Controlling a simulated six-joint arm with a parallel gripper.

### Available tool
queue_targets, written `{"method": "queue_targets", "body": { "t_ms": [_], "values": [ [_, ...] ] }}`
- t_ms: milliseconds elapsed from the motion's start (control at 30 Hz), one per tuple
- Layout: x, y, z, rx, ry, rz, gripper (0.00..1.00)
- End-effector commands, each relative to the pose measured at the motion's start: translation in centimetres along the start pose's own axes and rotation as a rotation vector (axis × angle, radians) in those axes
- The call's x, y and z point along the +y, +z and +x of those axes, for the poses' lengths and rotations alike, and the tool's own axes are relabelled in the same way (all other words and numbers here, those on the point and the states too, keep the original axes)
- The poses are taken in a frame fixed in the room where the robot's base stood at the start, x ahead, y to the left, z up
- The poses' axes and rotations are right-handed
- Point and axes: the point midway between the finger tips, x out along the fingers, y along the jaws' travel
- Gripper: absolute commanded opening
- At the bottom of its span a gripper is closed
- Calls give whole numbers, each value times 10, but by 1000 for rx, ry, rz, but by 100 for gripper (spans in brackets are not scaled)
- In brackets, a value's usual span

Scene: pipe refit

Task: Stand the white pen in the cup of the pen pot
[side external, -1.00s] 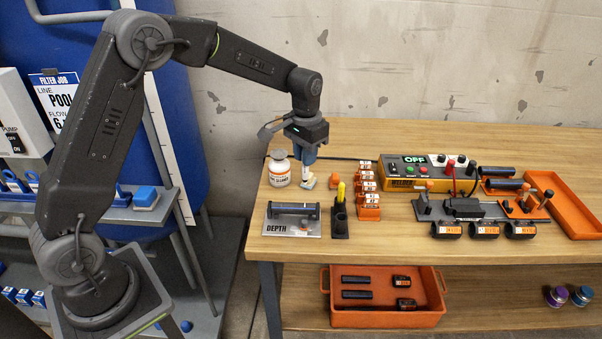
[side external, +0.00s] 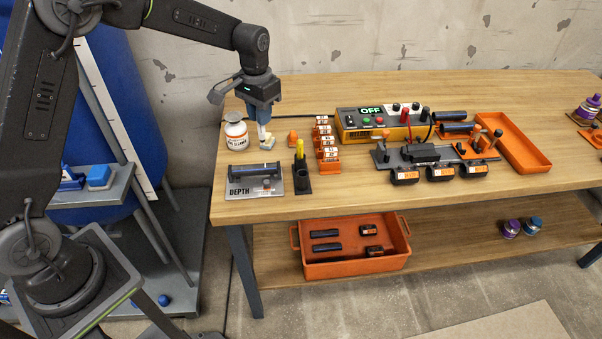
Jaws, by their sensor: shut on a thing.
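The pen pot (side external: 302,186) is a dark holder near the front left of the bench. A yellow pen stands upright in it, and an open cup shows at its front. My gripper (side external: 267,142) points down behind and left of the pot, low over the bench between the white bottle and a small orange cone. It is shut on a slim white thing, which I take to be the white pen (side external: 262,132). The fingers hide most of it, and I cannot tell whether its lower end touches the bench.
The white bottle (side external: 236,134) stands close left of my gripper, the orange cone (side external: 292,138) close right. The depth gauge (side external: 254,181) lies left of the pot. A row of orange labelled blocks (side external: 327,150) stands behind right of it. The welder (side external: 380,125) is further right.

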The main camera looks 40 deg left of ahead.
Motion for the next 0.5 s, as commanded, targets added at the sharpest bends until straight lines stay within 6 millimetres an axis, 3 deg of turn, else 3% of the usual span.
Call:
{"method": "queue_targets", "body": {
  "t_ms": [167, 500],
  "values": [
    [9, -4, 2, 0, 0, -2, 0],
    [90, -29, 15, -1, 0, -51, 0]
  ]
}}
